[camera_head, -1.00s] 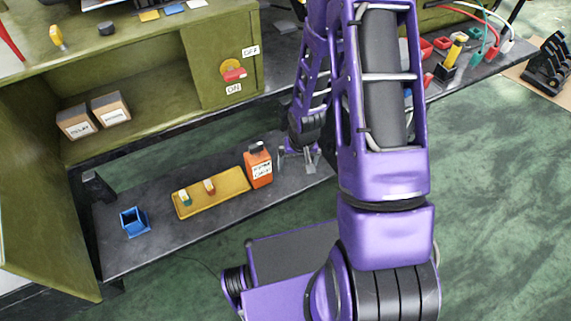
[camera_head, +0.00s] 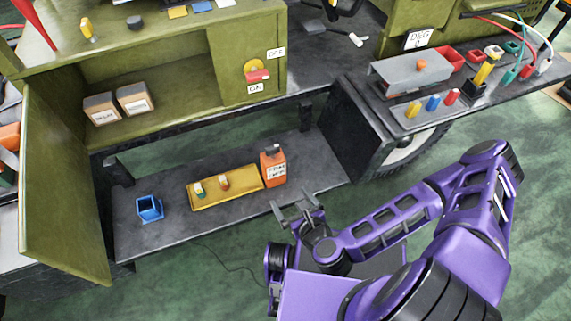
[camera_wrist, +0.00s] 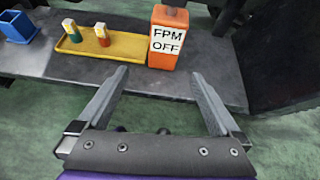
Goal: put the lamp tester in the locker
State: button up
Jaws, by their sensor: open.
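An orange box with a white label and dark top (camera_head: 273,166) stands upright on the low grey shelf; I cannot tell for sure that it is the lamp tester. In the wrist view its label reads "FPM OFF" (camera_wrist: 163,60). The green locker (camera_head: 225,72) stands above and behind, its door (camera_head: 65,185) swung open at left, with two labelled boxes (camera_head: 118,103) inside. My gripper (camera_head: 295,208) is open and empty, in front of the low shelf, apart from the orange box. In the wrist view the box is beyond my spread fingers (camera_wrist: 160,76).
A yellow tray (camera_head: 245,182) with two small coloured pieces and a blue open holder (camera_head: 150,208) share the low shelf (camera_head: 170,233). A grey bench (camera_head: 365,95) with coloured parts stands at right.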

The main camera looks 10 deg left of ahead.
aim_at(276, 174)
jog(key=shift+m, duration=0.5)
jog(key=b+x, duration=0.1)
jog(key=x, duration=0.3)
jog(key=b+x, duration=0.1)
jog(key=x, duration=0.2)
jog(key=b+x, duration=0.1)
jog(key=x, duration=0.3)
jog(key=shift+w+r+b, duration=0.15)
jog(key=shift+w+b, duration=0.2)
jog(key=shift+w, duration=0.15)
jog(key=shift+w+r+x, duration=0.15)
jog(key=shift+r+x, duration=0.05)
jog(key=shift+x, duration=1.2)
jog(key=shift+w+r+x, duration=0.15)
jog(key=shift+x, duration=1.25)
jog(key=shift+d+r, duration=0.1)
jog(key=shift+d, duration=0.05)
grip_shut()
